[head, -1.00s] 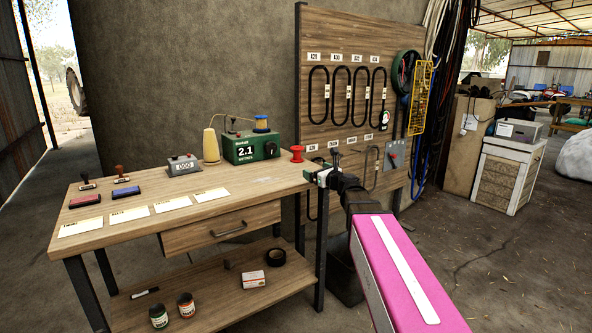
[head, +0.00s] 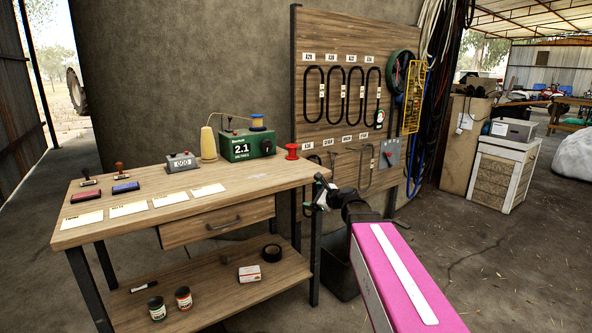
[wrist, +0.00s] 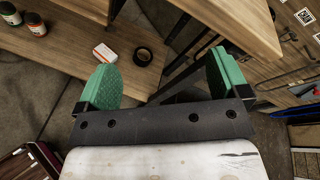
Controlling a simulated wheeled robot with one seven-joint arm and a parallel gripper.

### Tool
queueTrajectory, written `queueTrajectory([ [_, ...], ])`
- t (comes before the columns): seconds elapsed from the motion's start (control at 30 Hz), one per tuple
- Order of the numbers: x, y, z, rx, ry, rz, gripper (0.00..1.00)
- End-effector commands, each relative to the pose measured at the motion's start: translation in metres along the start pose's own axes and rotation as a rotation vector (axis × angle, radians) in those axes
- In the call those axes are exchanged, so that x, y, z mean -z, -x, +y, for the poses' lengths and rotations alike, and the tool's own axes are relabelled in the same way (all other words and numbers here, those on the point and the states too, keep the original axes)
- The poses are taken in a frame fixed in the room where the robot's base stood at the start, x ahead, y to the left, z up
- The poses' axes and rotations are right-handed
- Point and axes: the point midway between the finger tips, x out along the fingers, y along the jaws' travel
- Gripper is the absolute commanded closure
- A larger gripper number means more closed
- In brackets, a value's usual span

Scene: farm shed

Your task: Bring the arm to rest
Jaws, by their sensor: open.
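My gripper (head: 318,192) is at the right end of the workbench (head: 255,188), close to its right edge, at the end of my pink arm. In the wrist view my gripper (wrist: 162,80) has two green pads set wide apart, with nothing between them. The camera looks down past the bench top's corner onto the lower shelf. Whether the gripper touches the bench edge cannot be told from the head view.
A dark bin (head: 340,270) stands below my arm. Open floor lies to the right.

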Motion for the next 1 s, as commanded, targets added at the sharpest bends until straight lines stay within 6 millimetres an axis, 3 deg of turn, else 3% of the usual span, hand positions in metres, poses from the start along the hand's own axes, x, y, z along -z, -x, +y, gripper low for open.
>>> queueTrajectory([
  [0.27,0.074,0.028,0.096,-0.356,0.572,0.163,0.07],
  [0.4,0.123,0.061,0.15,-0.648,0.917,0.208,0.07],
  [0.6,0.182,0.123,0.206,-1.097,1.301,0.178,0.07],
  [0.8,0.212,0.166,0.228,-1.396,1.485,0.102,0.07],
  [1.0,0.218,0.176,0.231,-1.47,1.525,0.077,0.07],
])
